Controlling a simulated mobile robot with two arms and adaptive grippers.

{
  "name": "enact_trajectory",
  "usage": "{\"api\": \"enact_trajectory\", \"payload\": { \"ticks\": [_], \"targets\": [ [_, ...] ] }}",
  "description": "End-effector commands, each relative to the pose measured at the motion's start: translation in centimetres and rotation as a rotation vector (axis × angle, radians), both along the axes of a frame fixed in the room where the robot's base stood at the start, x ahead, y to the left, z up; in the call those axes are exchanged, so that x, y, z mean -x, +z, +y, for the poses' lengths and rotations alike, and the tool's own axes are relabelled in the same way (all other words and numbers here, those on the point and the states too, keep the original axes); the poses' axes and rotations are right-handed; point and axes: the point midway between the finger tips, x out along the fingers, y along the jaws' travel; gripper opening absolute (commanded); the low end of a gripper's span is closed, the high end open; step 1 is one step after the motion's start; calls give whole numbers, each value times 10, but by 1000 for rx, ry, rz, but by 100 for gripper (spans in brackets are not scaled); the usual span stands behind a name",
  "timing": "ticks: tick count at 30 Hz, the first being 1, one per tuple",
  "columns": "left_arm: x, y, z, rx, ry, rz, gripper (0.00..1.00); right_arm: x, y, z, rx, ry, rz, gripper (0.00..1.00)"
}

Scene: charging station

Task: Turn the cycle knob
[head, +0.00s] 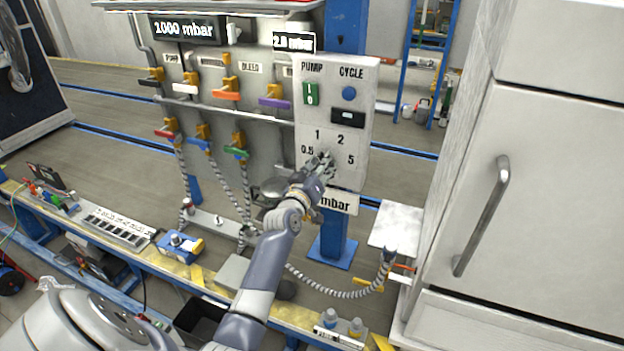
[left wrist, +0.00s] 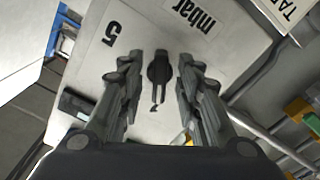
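A white control panel (head: 366,130) carries PUMP and CYCLE labels, with a blue round button (head: 349,93) under CYCLE. Below is a dial marked 0.5, 1, 2 and 5 with an mbar label. In the left wrist view, its black knob (left wrist: 159,71) lies between the two fingers of my left gripper (left wrist: 161,60), with gaps on both sides. In the head view my left gripper (head: 322,163) is in front of the dial and mostly hides the knob. The left gripper is open. My right gripper is not in view.
Left of the panel are pipes with coloured valve handles (head: 226,96). A grey cabinet (head: 540,180) with a handle stands at the right. The bench (head: 150,258) below holds a blue and yellow device (head: 181,246) and hoses. A green pump switch (head: 310,94) sits upper left on the panel.

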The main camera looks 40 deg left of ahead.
Motion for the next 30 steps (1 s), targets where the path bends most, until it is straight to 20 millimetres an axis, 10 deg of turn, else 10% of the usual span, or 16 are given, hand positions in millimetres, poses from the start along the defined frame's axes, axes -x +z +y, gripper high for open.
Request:
{"api": "enact_trajectory", "payload": {
  "ticks": [15, 30],
  "targets": [
    [88, -1, -21, -1, 1, 2, 32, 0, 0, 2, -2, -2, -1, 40],
    [102, 0, -25, 0, 0, 1, 32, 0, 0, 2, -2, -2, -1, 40]
  ]
}}
